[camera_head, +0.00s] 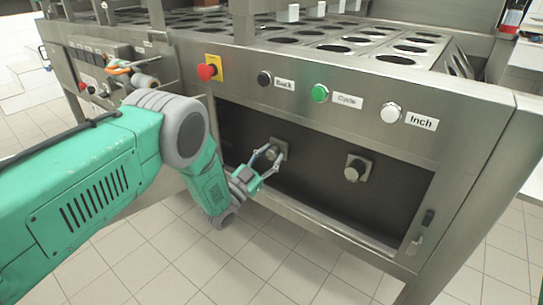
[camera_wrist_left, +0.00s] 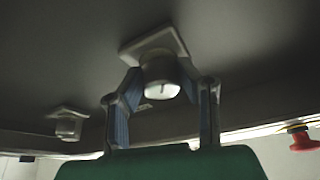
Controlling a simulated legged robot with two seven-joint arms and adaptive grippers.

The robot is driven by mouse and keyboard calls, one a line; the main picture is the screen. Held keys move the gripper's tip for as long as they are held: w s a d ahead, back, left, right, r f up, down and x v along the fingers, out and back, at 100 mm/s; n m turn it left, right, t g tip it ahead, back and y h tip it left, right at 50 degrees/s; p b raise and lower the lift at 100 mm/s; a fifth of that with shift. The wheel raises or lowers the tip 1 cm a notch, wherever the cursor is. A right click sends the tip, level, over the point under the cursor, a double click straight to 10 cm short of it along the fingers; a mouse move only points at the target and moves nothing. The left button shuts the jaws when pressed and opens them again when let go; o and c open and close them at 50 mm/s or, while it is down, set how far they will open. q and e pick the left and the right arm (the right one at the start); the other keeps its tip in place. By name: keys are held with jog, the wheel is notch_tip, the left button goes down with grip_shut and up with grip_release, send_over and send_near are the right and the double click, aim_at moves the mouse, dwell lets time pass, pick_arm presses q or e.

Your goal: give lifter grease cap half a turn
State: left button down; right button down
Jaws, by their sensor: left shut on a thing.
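A round grey cap (camera_head: 278,146) on a square plate sits on the dark recessed panel, left of a second similar cap (camera_head: 355,169). No label marks either cap in view, so I cannot tell which is named for the lifter. My left gripper (camera_head: 269,155) is at the left cap, its fingers on either side. In the left wrist view, the fingers of my gripper (camera_wrist_left: 161,90) close around the cap (camera_wrist_left: 162,78), which has a small light mark on its face. The second cap (camera_wrist_left: 68,125) shows at the left there. My right gripper is not in view.
Above the recess are a red emergency knob (camera_head: 206,72), a black "Back" button (camera_head: 265,78), a green "Cycle" button (camera_head: 320,93) and a white "Inch" button (camera_head: 390,112). A metal ledge (camera_head: 330,232) runs below the recess. A latch (camera_head: 418,240) is at its right.

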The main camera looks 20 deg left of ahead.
pick_arm(q)
jog(key=shift+d+f, duration=0.1)
jog(key=shift+f, duration=0.05)
jog(key=c, duration=1.2)
grip_release()
jog(key=v, duration=1.2)
